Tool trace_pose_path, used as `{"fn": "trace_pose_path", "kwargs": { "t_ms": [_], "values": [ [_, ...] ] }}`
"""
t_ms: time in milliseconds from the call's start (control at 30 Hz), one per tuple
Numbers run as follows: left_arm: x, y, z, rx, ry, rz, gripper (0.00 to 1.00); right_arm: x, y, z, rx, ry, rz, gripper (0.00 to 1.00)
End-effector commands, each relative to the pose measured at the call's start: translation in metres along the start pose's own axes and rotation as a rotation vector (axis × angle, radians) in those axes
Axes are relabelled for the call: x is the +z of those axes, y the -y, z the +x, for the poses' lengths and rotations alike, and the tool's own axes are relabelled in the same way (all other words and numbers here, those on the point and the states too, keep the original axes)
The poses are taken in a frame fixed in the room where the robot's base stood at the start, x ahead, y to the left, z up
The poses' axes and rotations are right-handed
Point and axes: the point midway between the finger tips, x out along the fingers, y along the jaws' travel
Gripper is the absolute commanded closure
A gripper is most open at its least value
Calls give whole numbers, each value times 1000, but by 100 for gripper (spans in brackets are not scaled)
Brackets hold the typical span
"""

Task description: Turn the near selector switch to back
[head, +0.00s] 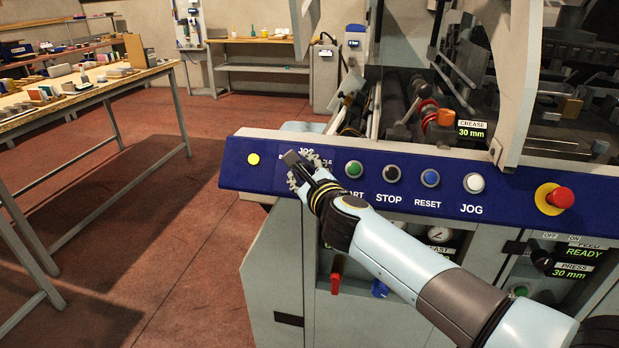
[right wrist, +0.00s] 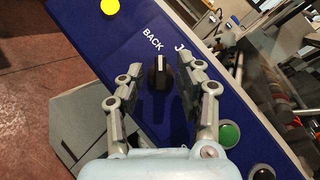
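The near selector switch (right wrist: 159,74) is a small black knob on the blue control panel (right wrist: 158,16). A white mark shows near its upper end in the right wrist view, and the word BACK stands just above and to its left. My right gripper (right wrist: 162,80) is open, with one finger on each side of the knob and visible gaps between. In the head view my right gripper (head: 305,170) is over the panel's left part and hides most of the knob and labels. My left gripper is not in view.
A yellow round light (head: 253,159) is left of the gripper. Green (head: 354,169), black (head: 392,173), blue (head: 430,177) and white (head: 473,183) buttons run to the right. A red emergency button (head: 560,197) is at the far right. A cluttered workbench (head: 95,110) stands left.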

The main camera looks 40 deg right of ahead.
Motion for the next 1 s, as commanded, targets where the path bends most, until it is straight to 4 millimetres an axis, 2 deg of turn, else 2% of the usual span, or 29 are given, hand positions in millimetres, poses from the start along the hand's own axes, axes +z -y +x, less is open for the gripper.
{"fn": "trace_pose_path", "kwargs": {
  "t_ms": [300, 500, 700, 1000],
  "values": [
    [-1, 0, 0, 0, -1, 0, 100, -1, -1, -66, 2, -2, 2, 64],
    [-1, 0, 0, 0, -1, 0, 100, -1, -1, -101, 2, -3, 3, 64],
    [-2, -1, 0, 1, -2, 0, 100, 0, 0, -113, 0, -1, 1, 64],
    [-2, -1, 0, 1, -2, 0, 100, 0, 0, -113, 0, -1, 1, 64]
  ]
}}
